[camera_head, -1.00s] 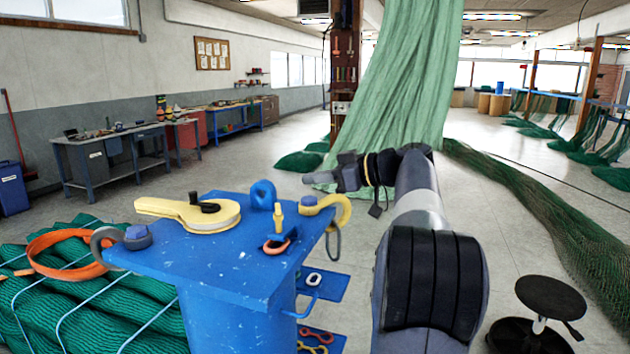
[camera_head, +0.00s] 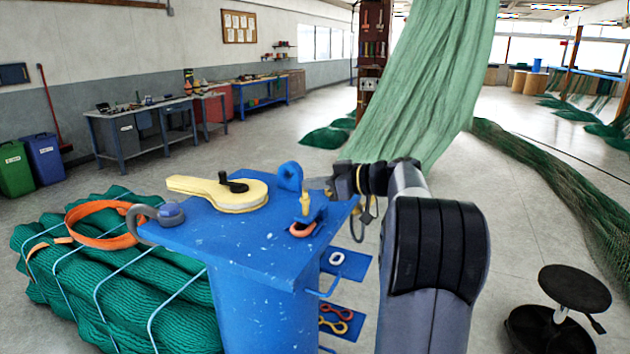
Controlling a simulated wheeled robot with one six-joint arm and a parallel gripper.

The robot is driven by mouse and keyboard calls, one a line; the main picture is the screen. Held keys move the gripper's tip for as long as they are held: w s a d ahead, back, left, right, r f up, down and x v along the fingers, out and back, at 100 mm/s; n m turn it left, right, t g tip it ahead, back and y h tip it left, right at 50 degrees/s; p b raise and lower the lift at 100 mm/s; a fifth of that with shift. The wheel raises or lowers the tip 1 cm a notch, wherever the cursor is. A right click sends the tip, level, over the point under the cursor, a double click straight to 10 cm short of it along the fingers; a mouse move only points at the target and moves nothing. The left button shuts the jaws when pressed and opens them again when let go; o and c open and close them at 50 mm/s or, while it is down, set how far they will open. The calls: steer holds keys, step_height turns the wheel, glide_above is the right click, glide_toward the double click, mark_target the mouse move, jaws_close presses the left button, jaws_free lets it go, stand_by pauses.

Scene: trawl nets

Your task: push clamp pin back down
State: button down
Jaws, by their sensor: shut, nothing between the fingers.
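A blue steel stand (camera_head: 225,232) with a flat top fills the lower middle of the head view. On its right side stands a small upright yellow pin (camera_head: 305,202) in a blue clamp bracket, with an orange-red ring (camera_head: 302,229) below it. My gripper (camera_head: 326,185) is shut and empty, reaching leftward over the stand's right edge. In the picture its tip is right of the pin and slightly higher; I cannot tell whether they touch.
A cream lever with a black knob (camera_head: 232,187), a blue eye lug (camera_head: 290,176) and a grey shackle (camera_head: 143,222) are on the stand top. Green netting (camera_head: 170,315) lies left. A black stool (camera_head: 575,288) stands right, with open floor between.

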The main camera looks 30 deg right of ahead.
mark_target(305, 209)
steer(key=shift+f, duration=0.15)
step_height(305, 209, down, 3)
steer(key=b, duration=0.5)
